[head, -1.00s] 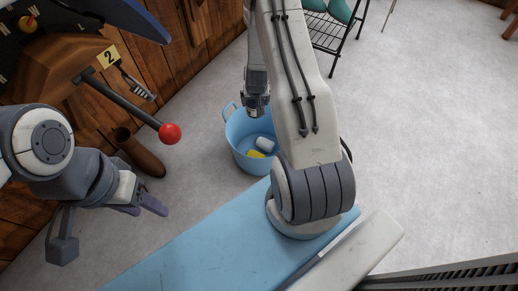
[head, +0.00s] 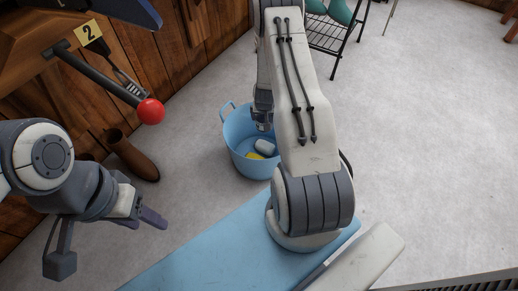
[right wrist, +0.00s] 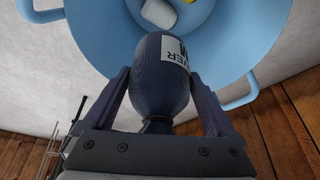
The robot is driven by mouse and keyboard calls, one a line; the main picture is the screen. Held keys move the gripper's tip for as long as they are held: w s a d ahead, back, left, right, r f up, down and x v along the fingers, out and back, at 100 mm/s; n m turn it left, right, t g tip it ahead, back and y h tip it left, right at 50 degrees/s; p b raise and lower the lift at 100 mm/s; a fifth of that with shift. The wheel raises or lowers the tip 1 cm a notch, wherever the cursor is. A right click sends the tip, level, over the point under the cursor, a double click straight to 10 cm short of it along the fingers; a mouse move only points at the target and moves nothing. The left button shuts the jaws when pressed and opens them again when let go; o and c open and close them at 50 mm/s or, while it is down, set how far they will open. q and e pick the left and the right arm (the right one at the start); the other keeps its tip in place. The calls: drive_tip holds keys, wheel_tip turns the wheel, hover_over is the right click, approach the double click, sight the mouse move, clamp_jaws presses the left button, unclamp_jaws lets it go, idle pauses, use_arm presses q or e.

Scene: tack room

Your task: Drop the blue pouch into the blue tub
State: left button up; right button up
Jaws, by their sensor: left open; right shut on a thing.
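The blue tub (head: 238,152) stands on the floor near the middle of the head view, with a white item (head: 266,146) and a yellow item (head: 254,156) inside. Its wall also shows in the right wrist view (right wrist: 110,20). My right gripper (right wrist: 158,82) is shut on the dark blue pouch (right wrist: 158,85), which has a white label, and holds it over the tub's opening. In the head view the right gripper (head: 262,118) is at the tub's mouth; the pouch is hard to make out there. My left gripper (head: 108,240) is open and empty at the lower left.
A black wire rack (head: 333,35) stands at the back.

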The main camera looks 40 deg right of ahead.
drive_tip(key=o, duration=1.2)
drive_tip(key=p+v, duration=0.4)
drive_tip(key=v, duration=0.6)
drive_tip(key=shift+a+r+p, duration=0.15)
drive_tip(key=shift+r+p, duration=0.05)
drive_tip(key=shift+p, duration=0.1)
